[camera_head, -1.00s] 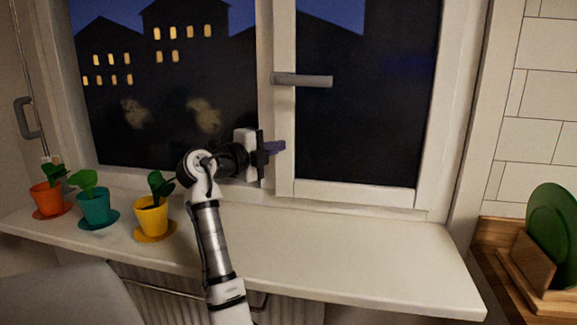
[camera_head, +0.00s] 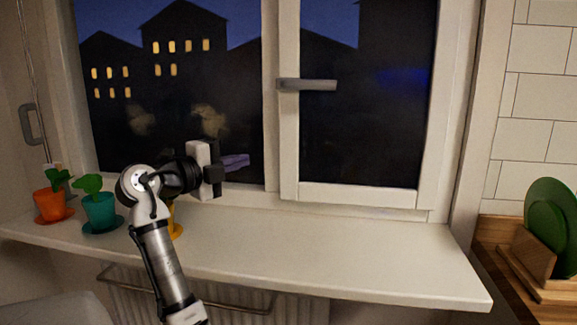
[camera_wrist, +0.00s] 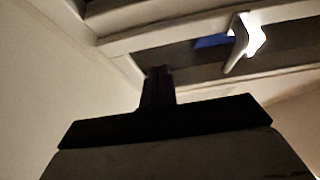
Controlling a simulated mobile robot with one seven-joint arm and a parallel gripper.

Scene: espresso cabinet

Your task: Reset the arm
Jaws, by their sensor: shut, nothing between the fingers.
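My gripper (camera_head: 236,161) is raised above the windowsill (camera_head: 350,255), in front of the left window pane, with its fingers pointing right. Its fingers are shut and hold nothing. In the wrist view my gripper (camera_wrist: 159,72) is a dark shape at the bottom middle, with the window frame beyond it. My arm rises from the bottom of the head view and hides most of the yellow pot (camera_head: 175,222).
A teal pot (camera_head: 100,212) and an orange pot (camera_head: 50,205) with plants stand at the sill's left. A window handle (camera_head: 307,85) juts out right of my gripper. A rack with green plates (camera_head: 552,230) stands far right. The sill's middle and right are clear.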

